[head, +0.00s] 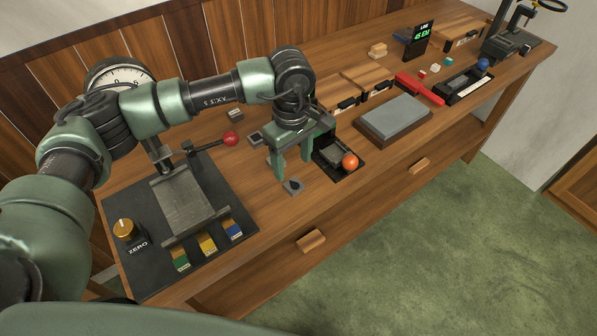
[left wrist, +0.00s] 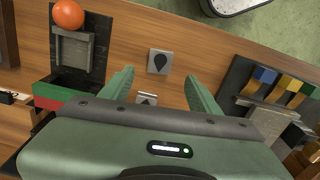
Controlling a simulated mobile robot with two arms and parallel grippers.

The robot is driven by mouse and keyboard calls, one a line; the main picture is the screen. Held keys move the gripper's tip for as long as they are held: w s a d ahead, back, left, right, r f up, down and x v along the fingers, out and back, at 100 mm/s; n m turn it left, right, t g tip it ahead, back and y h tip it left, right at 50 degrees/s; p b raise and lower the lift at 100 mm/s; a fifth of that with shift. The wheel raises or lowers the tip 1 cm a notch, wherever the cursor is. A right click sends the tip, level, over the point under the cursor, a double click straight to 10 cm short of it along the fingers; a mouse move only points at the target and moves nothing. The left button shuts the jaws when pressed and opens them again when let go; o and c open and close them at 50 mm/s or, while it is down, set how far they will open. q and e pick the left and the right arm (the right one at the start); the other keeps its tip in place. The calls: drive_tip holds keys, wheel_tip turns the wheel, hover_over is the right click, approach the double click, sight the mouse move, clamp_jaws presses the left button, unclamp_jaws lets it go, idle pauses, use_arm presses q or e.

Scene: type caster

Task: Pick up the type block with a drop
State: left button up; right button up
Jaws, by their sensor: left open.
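The type block with a drop (head: 293,186) is a small grey square block with a black drop on its face. It lies on the bench in front of my left gripper in the head view. In the left wrist view the drop block (left wrist: 160,62) lies flat, just beyond the fingertips and between their lines. My left gripper (head: 293,167) is open and empty, its fingers pointing down; both fingers also show in the left wrist view (left wrist: 159,76). A second grey block (left wrist: 147,99) with a dark mark lies nearer the palm, partly hidden. My right gripper is not in view.
A black fixture with an orange ball (head: 350,161) stands close right of my gripper. A grey slab (head: 394,117) is farther right. Bare wood surrounds the drop block.

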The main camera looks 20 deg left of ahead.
sight(296, 186)
use_arm(q)
drive_tip(key=shift+s+d+f+p, duration=0.15)
drive_tip(key=shift+f+p, duration=0.15)
drive_tip(key=shift+f, duration=0.3)
drive_tip(key=shift+s+a+f+p, duration=0.15)
drive_tip(key=shift+f+p, duration=0.1)
drive_tip(key=shift+f, duration=0.35)
drive_tip(key=f, duration=0.1)
drive_tip(key=f+p, duration=0.1)
drive_tip(key=f, duration=0.1)
drive_tip(key=f+p, duration=0.1)
drive_tip(key=shift+d+f, duration=0.25)
drive_tip(key=shift+d, duration=0.15)
drive_tip(key=shift+f, duration=0.3)
drive_tip(key=c, duration=1.3)
drive_tip(key=shift+w, duration=0.1)
clamp_jaws()
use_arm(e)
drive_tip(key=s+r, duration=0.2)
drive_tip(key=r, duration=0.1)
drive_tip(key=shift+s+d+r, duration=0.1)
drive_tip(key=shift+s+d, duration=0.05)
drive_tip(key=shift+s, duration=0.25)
use_arm(q)
drive_tip(key=shift+r, duration=0.1)
